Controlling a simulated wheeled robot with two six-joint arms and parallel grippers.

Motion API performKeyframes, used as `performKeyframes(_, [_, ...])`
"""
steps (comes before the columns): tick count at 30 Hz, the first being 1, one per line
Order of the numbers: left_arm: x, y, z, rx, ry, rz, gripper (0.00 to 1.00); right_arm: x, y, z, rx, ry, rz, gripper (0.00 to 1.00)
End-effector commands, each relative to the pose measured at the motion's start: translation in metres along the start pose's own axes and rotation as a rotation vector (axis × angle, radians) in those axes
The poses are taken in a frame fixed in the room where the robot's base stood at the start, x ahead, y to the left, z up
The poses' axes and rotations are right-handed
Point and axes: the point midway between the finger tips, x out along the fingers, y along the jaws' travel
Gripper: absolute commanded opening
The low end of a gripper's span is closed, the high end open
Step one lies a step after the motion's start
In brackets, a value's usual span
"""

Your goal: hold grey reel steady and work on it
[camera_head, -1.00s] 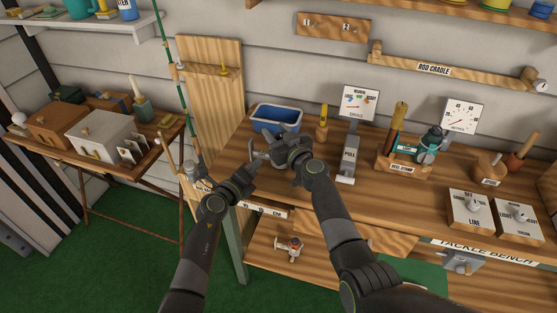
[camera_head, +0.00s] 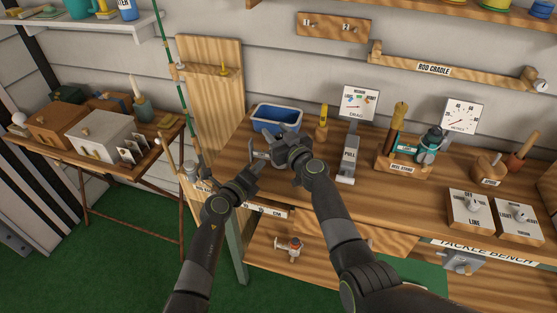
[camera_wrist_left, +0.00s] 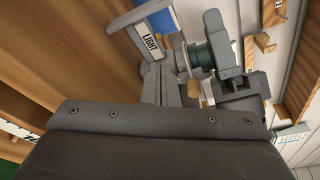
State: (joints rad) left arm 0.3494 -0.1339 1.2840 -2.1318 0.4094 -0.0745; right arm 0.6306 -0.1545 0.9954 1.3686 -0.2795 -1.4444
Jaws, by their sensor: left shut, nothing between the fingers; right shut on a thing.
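The grey reel (camera_head: 262,156) is at the left end of the bench, partly hidden behind my grippers. My left gripper (camera_head: 258,168) is shut and empty, just in front and to the left of the reel. I cannot tell whether it touches the reel.
A blue tray (camera_head: 277,118) stands behind the reel. To the right are a PULL stand (camera_head: 349,160) with a gauge, a wooden reel stand (camera_head: 403,158) and switch boxes (camera_head: 470,208). A green rod (camera_head: 183,95) stands upright at the left. A side table (camera_head: 75,150) holds boxes.

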Motion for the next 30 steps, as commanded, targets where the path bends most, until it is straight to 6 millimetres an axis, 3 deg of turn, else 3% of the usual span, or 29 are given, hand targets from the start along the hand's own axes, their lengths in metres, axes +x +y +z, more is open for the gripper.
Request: performKeyframes(30, [-0.001, -0.02, 0.004, 0.0, 0.0, -0.001, 0.0, 0.0, 0.0, 0.0, 0.0, -0.001, 0.0, 0.09])
